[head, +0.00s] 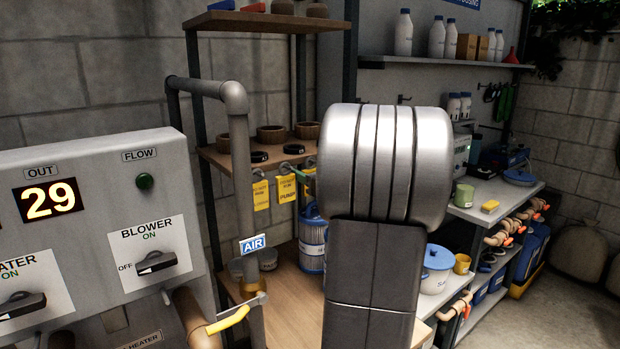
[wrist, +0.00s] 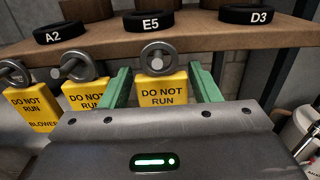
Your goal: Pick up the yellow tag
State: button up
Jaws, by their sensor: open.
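Three yellow tags hang from metal hooks under the wooden shelf edge. A second tag (wrist: 84,95) is just left, and the "BLOWER" tag (wrist: 31,108) is at far left. In the head view, two tags show, a left one (head: 261,194) and a "PUMP" one (head: 286,189); my arm covers much of the third.
Black rings marked A2 (wrist: 61,34), E5 (wrist: 149,20) and D3 (wrist: 249,15) lie on the shelf (wrist: 205,35) above. A grey pipe (head: 240,160) with an AIR label and a control panel (head: 100,220) stand left. A filter cartridge (head: 312,243) stands below.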

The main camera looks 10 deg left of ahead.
jog(key=shift+w+a, duration=0.1)
jog(key=shift+w, duration=0.05)
jog(key=c, duration=0.7)
jog(key=shift+c, duration=0.2)
jog(key=shift+r, duration=0.1)
jog(key=shift+r, duration=0.15)
jog(key=b+v, duration=0.3)
jog(key=v, duration=1.5)
